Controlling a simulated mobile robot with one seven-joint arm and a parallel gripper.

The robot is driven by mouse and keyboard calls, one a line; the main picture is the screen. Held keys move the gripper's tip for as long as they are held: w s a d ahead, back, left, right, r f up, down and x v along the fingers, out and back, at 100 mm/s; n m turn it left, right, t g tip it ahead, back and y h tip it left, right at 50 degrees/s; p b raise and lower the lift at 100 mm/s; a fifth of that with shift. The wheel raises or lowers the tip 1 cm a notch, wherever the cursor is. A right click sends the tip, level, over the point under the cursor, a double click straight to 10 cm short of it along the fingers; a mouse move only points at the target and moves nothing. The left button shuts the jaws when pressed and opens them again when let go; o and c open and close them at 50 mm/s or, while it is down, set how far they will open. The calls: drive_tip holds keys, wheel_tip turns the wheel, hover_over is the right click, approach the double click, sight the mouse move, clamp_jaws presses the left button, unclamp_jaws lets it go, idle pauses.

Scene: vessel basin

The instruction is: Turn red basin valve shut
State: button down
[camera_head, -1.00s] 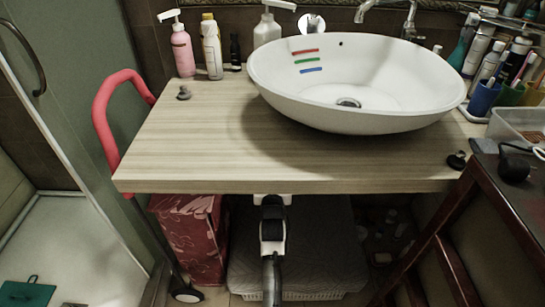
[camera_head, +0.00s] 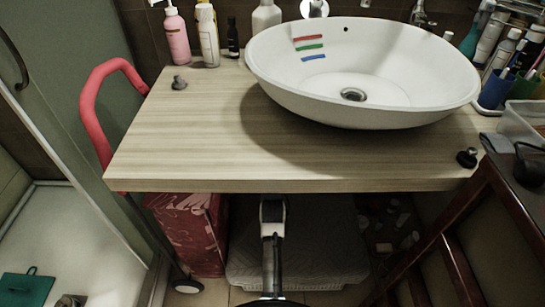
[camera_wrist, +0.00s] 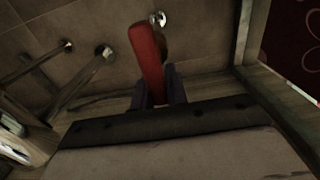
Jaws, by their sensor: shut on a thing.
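A red bar-shaped valve handle (camera_wrist: 148,60) stands near the middle of the wrist view, in front of a tiled wall. My gripper (camera_wrist: 158,88) is around its lower end, with dark fingers on both sides, and is shut on it. The valve body behind the handle is mostly hidden. In the head view, my arm reaches under the wooden countertop, which hides the gripper and the valve. The white basin (camera_head: 440,100) sits on top of the countertop (camera_head: 190,150).
Pipes (camera_wrist: 85,75) run along the wall left of the handle, and round metal fittings (camera_wrist: 104,51) sit near it. Under the counter are a red patterned box (camera_head: 190,235) and a pale basket (camera_head: 320,250). A dark wooden chair (camera_head: 450,215) stands at right.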

drive_tip(key=shift+m, duration=0.3)
drive_tip(key=shift+w+d+f+m+p, duration=0.1)
drive_tip(key=shift+d+f+m+p, duration=0.35)
drive_tip(key=shift+m, duration=2.4)
drive_tip(key=shift+s+d+f+m+p, duration=0.1)
drive_tip(key=shift+d+f+m+p, duration=0.35)
drive_tip(key=shift+m, duration=2.45)
drive_tip(key=shift+w+d+f+m+p, duration=0.1)
drive_tip(key=shift+d+f+m+p, duration=0.3)
drive_tip(key=shift+m, duration=2.45)
drive_tip(key=shift+r, duration=0.1)
drive_tip(key=c, duration=1.4)
unclamp_jaws()
drive_tip(key=shift+s+f, duration=0.2)
